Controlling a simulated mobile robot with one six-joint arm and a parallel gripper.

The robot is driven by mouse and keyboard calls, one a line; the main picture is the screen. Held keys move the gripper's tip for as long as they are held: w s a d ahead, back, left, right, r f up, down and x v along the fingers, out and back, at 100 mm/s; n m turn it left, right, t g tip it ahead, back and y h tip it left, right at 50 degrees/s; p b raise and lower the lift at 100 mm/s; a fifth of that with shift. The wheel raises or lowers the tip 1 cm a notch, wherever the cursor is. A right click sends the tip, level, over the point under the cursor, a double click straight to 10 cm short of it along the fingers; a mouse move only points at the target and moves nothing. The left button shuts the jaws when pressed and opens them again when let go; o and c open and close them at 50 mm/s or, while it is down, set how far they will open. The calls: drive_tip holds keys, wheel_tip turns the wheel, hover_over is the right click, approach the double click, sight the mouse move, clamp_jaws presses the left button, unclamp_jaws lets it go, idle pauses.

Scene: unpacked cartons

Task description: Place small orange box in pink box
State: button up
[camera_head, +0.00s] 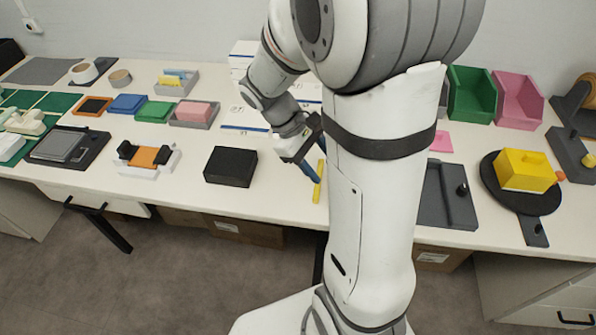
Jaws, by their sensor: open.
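My gripper (310,172) is open above the front middle of the table, close to a thin yellow strip (319,182). Nothing shows between its fingers, though they are small in view. An orange block (149,156) lies across a white and dark holder at the left front. A tiny orange item (560,176) is at the right, beside a yellow block. A pink open bin (519,98) stands at the back right. A pink block (194,111) sits in a grey tray at the left.
A black box (231,166) stands left of my gripper. A green bin (471,94) is beside the pink one. A yellow block (526,169) rests on a black round board (512,199). A grey tray (445,197) lies right of my arm. My arm hides the table's middle.

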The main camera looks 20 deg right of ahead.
drive_tip(key=s+a+r+m+t+y, duration=0.5)
drive_tip(key=s+a+r+t, duration=0.1)
drive_tip(key=a, duration=0.2)
drive_tip(key=shift+s+r+m+t, duration=0.25)
drive_tip(key=shift+r+m+t, duration=0.15)
